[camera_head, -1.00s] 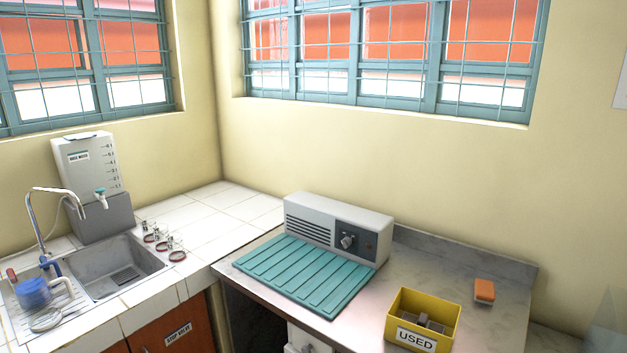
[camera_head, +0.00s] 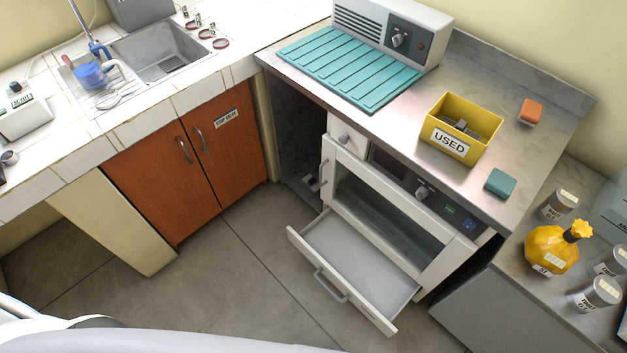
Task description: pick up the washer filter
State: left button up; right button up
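I cannot tell which thing is the washer filter; nothing in view is plainly labelled so. Candidates by place are the small dark grey pieces (camera_head: 465,125) inside the yellow bin marked USED (camera_head: 453,148), an orange block (camera_head: 531,111) behind it and a teal block (camera_head: 500,182) in front of it, all on the metal counter. Below the counter is a white front-opening appliance (camera_head: 385,205) with a window. Its low drawer (camera_head: 350,262) is pulled out and looks empty. Neither of my grippers is in view.
A grey control box (camera_head: 392,30) stands behind a teal ribbed mat (camera_head: 345,65). At left are a sink (camera_head: 165,52), blue cup (camera_head: 90,75) and orange cupboard (camera_head: 185,165). At right stand a yellow flask (camera_head: 552,250) and grey jars (camera_head: 597,293). The open drawer juts over clear floor.

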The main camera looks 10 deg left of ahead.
aim_at(311, 182)
jog(key=j+z, duration=0.4)
jog(key=i+j+z, duration=0.1)
jog(key=j+z, duration=0.45)
jog(key=z, duration=0.2)
jog(key=j+z, duration=0.35)
jog(key=k+j, duration=0.1)
jog(key=j, duration=0.25)
jog(key=k+j+z, duration=0.1)
jog(key=j, duration=0.3)
jog(key=k+j, duration=0.15)
jog(key=j, duration=0.2)
jog(key=k+j+z, duration=0.1)
jog(key=j, duration=0.25)
jog(key=k+j, duration=0.2)
jog(key=j, duration=0.15)
